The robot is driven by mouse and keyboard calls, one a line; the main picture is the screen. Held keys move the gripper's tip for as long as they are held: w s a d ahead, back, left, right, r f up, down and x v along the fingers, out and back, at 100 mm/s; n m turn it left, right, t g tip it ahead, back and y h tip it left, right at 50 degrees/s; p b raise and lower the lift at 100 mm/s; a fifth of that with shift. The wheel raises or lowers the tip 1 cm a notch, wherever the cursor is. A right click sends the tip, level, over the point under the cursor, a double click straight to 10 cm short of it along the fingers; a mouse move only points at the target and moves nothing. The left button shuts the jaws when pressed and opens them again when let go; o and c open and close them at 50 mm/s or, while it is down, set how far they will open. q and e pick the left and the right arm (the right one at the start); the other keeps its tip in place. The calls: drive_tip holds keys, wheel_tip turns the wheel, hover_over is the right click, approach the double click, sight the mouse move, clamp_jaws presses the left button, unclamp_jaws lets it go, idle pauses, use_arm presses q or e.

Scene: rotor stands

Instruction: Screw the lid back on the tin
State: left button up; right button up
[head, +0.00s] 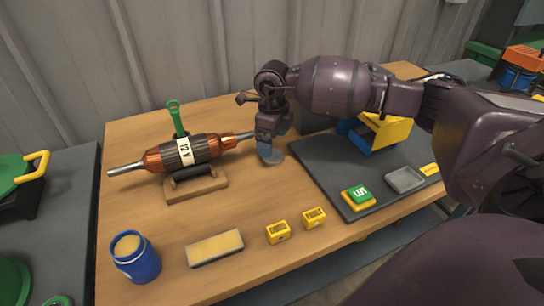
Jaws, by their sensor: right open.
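The tin (137,265) is a blue, round can at the front left of the wooden table. It stands upright and uncovered, with pale yellow contents showing in its mouth. A small grey-blue round piece (273,158), which looks like the lid, lies on the table near the middle. My right gripper (267,146) points down directly over this piece. It is open, and its fingers hide part of the piece; I cannot tell whether they touch it. My left gripper is out of view.
A copper-wound rotor (184,151) lies on a wooden stand (180,194) left of the gripper, its shaft close by. A yellow-topped block (216,248) and two small yellow boxes (278,232) line the front. A dark mat (318,168) lies right.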

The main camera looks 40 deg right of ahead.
drive_tip(key=f, duration=0.3)
drive_tip(key=f+b, duration=0.1)
drive_tip(key=f, duration=0.1)
drive_tip(key=shift+w, duration=0.35)
drive_tip(key=shift+f, duration=0.15)
drive_tip(key=c, duration=1)
